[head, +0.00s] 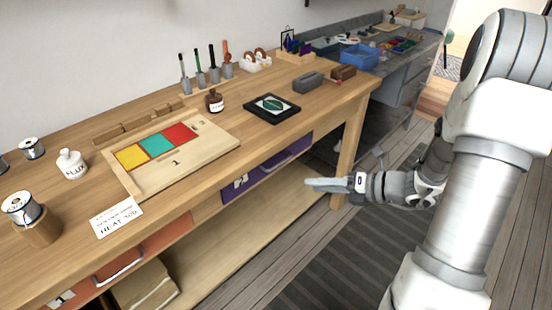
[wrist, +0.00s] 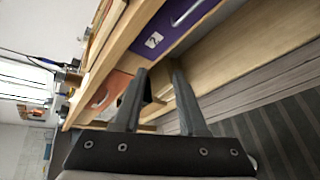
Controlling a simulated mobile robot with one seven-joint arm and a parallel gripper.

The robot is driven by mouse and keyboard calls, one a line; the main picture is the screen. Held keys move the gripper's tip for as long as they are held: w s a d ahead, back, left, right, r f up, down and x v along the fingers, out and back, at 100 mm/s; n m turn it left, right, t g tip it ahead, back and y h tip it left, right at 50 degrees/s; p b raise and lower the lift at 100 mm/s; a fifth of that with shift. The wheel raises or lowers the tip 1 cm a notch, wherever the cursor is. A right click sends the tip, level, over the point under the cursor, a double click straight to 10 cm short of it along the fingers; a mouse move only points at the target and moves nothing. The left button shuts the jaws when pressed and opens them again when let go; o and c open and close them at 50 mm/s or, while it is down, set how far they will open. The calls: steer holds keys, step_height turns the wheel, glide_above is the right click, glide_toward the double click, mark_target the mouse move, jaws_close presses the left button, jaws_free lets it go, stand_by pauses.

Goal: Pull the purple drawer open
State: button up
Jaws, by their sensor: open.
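The purple drawer (head: 268,167) sits under the bench top, to the right of the orange drawer (head: 130,262). Its front appears flush with the bench, and it bears a white label. In the wrist view the purple drawer (wrist: 160,32) is at the top, with its pale bar handle (wrist: 187,13) near the top edge. My gripper (head: 310,185) is in front of the bench, to the right of the purple drawer and apart from it. In the wrist view my gripper (wrist: 158,75) has its two fingers spread with nothing held between them.
The wooden bench top (head: 215,180) carries a board with colored tiles (head: 160,148), a black framed piece (head: 272,108) and a brown bottle (head: 214,101). A bench leg (head: 350,150) stands behind my gripper. A lower shelf (head: 235,235) runs below the drawers. The floor in front is clear.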

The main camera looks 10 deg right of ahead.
steer(key=w+d+f+m+t+h, duration=0.1)
steer(key=w+d+f+m+t, duration=0.3)
steer(key=m, duration=0.5)
steer(key=b+x, duration=0.5)
steer(key=x, duration=1.1)
steer(key=shift+w+m+t+h, duration=0.2)
steer(key=shift+m+t+h, duration=0.1)
steer(key=shift+t, duration=0.1)
steer(key=shift+r, duration=0.15)
steer(key=shift+c, duration=0.2)
jaws_close()
